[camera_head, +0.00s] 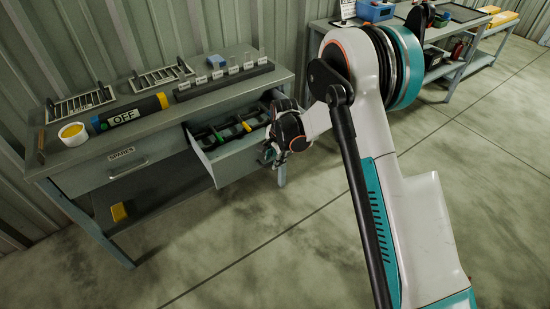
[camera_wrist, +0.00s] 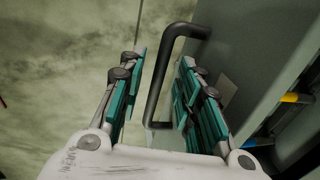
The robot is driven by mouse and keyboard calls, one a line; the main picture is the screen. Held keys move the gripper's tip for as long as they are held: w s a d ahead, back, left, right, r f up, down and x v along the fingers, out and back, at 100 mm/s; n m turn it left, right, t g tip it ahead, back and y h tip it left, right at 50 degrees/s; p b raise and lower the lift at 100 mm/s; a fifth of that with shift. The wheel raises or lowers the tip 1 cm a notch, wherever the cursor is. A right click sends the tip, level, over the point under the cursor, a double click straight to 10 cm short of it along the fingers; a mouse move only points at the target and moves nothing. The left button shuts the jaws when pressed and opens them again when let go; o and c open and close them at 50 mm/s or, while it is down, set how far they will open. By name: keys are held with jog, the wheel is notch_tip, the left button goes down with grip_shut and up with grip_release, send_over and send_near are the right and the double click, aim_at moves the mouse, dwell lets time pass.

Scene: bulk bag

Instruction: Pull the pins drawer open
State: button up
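A grey drawer (camera_head: 232,160) at the right of the workbench stands pulled out, its inside showing. No pins label can be read on it; the drawer front (camera_wrist: 240,45) shows a small blank-looking plate in the wrist view. Its dark bar handle (camera_wrist: 158,85) lies between the fingers of my gripper (camera_wrist: 160,92). The fingers are apart, with gaps seen on both sides of the bar, so the gripper is open around the handle. In the head view my gripper (camera_head: 276,152) is at the drawer's front, and it hides the handle there.
A closed drawer marked SPARES (camera_head: 128,165) is to the left. The floor (camera_head: 250,240) in front is clear. Another bench stands behind right.

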jog(key=shift+r, duration=0.15)
notch_tip(320, 180, up, 12)
jog(key=s+d, duration=0.1)
jog(key=s, duration=0.1)
jog(key=shift+d+f, duration=0.15)
jog(key=shift+f, duration=0.1)
jog(key=s+d+r+n+t, duration=0.1)
jog(key=s+d+r+n, duration=0.2)
jog(key=s+d+r, duration=0.35)
jog(key=s+d+r+n+t, duration=0.2)
jog(key=s+d+r, duration=0.2)
jog(key=s+r, duration=0.55)
jog(key=s+d+r+n+t, duration=0.1)
jog(key=s+d+n, duration=0.2)
jog(key=s, duration=0.5)
jog(key=s+d+r+n+t+h, duration=0.1)
jog(key=s+d+n, duration=0.2)
jog(key=s, duration=0.6)
jog(key=shift+s+d+r, duration=0.25)
jog(key=shift+d, duration=0.5)
